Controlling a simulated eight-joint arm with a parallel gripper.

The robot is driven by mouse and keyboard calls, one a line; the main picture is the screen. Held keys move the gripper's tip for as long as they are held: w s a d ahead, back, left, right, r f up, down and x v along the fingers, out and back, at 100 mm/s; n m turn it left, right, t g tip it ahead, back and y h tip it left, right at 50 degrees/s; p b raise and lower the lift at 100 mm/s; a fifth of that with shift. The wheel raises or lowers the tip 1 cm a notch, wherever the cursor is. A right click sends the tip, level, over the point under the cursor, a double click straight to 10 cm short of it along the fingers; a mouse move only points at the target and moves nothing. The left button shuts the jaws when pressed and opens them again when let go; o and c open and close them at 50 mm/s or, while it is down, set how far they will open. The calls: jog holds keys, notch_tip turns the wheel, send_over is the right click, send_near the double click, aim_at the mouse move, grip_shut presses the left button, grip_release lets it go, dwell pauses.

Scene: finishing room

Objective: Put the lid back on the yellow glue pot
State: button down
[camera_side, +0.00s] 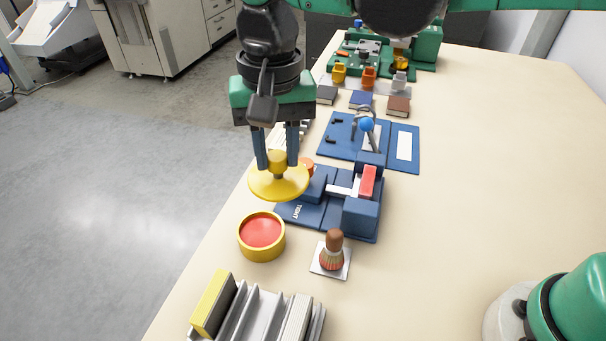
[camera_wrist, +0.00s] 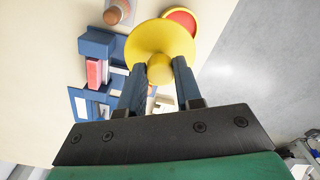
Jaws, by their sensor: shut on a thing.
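The yellow glue pot (camera_side: 261,239) stands open on the table in the side view, with a red surface inside its rim. The yellow lid (camera_side: 279,185) is a round disc with a knob on top. My gripper (camera_side: 277,160) is shut on the lid's knob and holds it above and behind the pot, apart from it. In the wrist view the lid (camera_wrist: 160,42) hangs between the fingers of my gripper (camera_wrist: 160,72). It partly hides the pot (camera_wrist: 188,14) beyond it there.
A brush (camera_side: 333,255) stands on a small white square right of the pot. A blue jig (camera_side: 361,220) with a red block sits close behind. A grey rack (camera_side: 262,310) with a yellow-edged book is in front. The table (camera_side: 480,180) is clear on the right.

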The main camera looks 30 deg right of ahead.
aim_at(251, 173)
jog(key=a+f, duration=0.1)
jog(key=w+a+f, duration=0.1)
jog(key=w+f, duration=0.1)
jog(key=shift+a+f, duration=0.25)
jog(key=shift+a, duration=0.15)
jog(key=shift+f, duration=3.15)
jog(key=shift+f, duration=0.15)
jog(key=shift+c, duration=0.2)
grip_release()
jog(key=shift+r, duration=3.5)
